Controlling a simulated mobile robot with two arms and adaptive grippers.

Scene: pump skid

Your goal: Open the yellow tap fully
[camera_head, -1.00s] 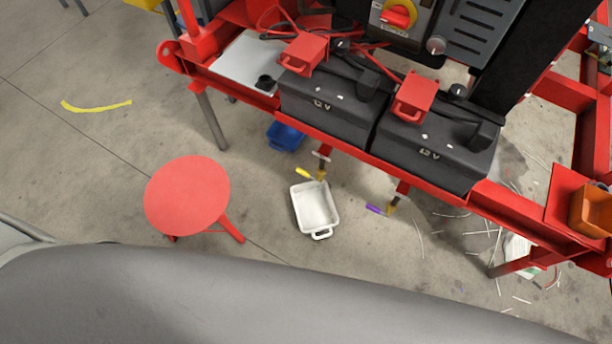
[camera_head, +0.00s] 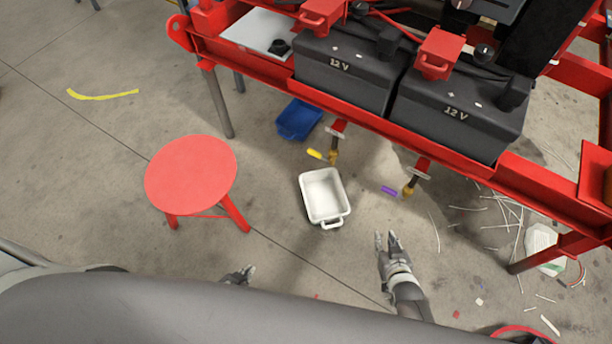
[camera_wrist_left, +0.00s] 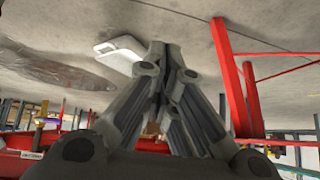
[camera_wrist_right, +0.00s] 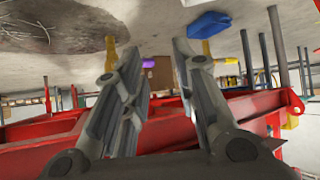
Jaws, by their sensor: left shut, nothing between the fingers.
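The yellow tap handle (camera_head: 315,154) sticks out to the left of a brass valve (camera_head: 333,157) under the front rail of the red skid. A purple tap handle (camera_head: 389,191) is at a second brass valve (camera_head: 408,190) further right. My right gripper (camera_head: 386,237) is open and empty, below the purple tap in the head view and apart from both taps. Its spread fingers also show in the right wrist view (camera_wrist_right: 154,50). My left gripper (camera_head: 249,269) is low in the head view, mostly hidden by my body. It is shut and empty in the left wrist view (camera_wrist_left: 165,48).
A white tray (camera_head: 310,186) stands on the floor below the taps. A blue bin (camera_head: 299,119) is behind it. A red stool (camera_head: 191,174) stands at left. Two black batteries (camera_head: 458,115) sit on the skid (camera_head: 365,120). Thin white scraps lie at right.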

